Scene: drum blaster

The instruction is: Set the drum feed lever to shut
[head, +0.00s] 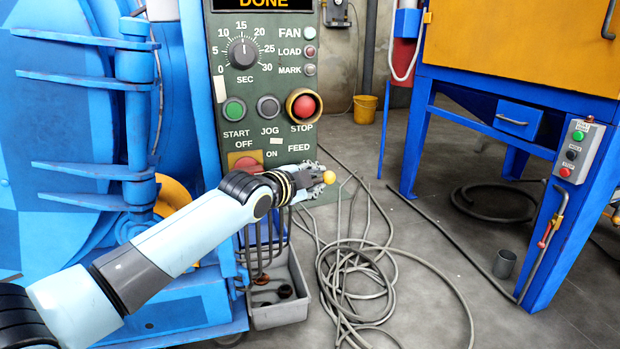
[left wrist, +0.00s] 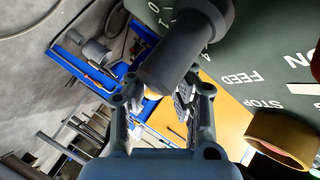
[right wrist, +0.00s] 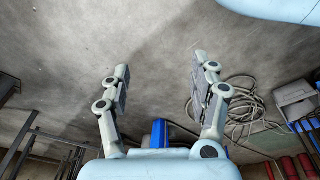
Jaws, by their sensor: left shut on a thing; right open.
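The green control panel (head: 273,130) stands at centre in the head view, with the FEED label low on its right. The lever's position marks are mostly hidden in the head view. My right gripper (right wrist: 161,68) is open and empty, over bare floor in its wrist view.
A red stop button in a yellow collar (head: 304,105) sits above the lever. A grey bin (head: 279,312) stands below the panel. Loose cables (head: 352,290) lie on the floor.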

